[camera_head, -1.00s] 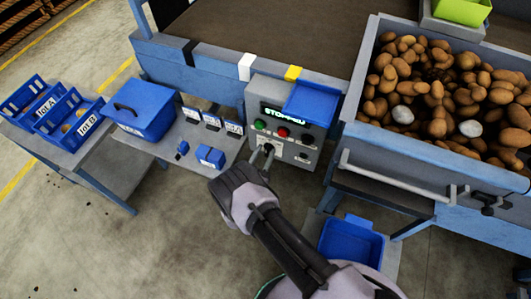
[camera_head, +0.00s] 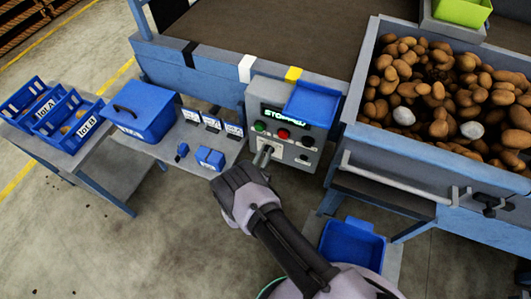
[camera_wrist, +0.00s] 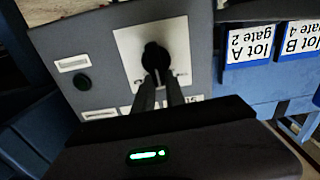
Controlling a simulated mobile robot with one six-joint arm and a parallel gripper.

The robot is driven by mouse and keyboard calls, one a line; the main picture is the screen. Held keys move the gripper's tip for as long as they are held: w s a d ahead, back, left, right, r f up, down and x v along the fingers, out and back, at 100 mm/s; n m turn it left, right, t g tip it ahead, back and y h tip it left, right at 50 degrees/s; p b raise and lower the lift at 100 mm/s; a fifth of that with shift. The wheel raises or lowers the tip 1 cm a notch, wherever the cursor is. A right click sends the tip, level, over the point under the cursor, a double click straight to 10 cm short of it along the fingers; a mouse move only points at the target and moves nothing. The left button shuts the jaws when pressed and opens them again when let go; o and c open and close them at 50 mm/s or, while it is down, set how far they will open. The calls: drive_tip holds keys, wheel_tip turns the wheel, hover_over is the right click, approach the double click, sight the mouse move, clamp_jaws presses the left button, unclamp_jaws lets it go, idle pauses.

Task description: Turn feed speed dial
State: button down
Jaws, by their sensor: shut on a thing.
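The feed speed dial (camera_wrist: 155,57) is a black round knob on a pale square plate (camera_wrist: 180,40) on the grey control panel, seen in the wrist view. My gripper (camera_wrist: 160,78) is shut on the dial, its two dark fingers against the knob's near side. In the head view my gripper (camera_head: 263,154) reaches the lower left of the control panel (camera_head: 290,152); the dial is hidden there behind the fingers. The panel's display (camera_head: 285,117) reads "STOPPED". A green button (camera_head: 260,126) and a red button (camera_head: 284,133) sit above the gripper.
To the left are small cards, a blue lidded box (camera_head: 145,108) and lot crates (camera_head: 58,110). A potato bin (camera_head: 350,125) with a grey rail (camera_head: 395,187) stands to the right.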

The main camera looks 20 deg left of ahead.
drive_tip(key=shift+a+f+n+b, duration=0.25)
drive_tip(key=shift+n+b, duration=0.7)
drive_tip(key=shift+n, duration=0.6)
drive_tip(key=shift+a+f+n+b, duration=0.1)
drive_tip(key=shift+a+n+b, duration=0.2)
drive_tip(key=shift+n+b, duration=0.95)
drive_tip(key=shift+a+f+n+b, duration=0.25)
drive_tip(key=shift+n+b, duration=0.35)
drive_tip(key=shift+n, duration=1.3)
drive_tip(key=c, duration=1.4)
unclamp_jaws()
drive_tip(key=shift+a, duration=0.1)
drive_tip(key=shift+r, duration=0.1)
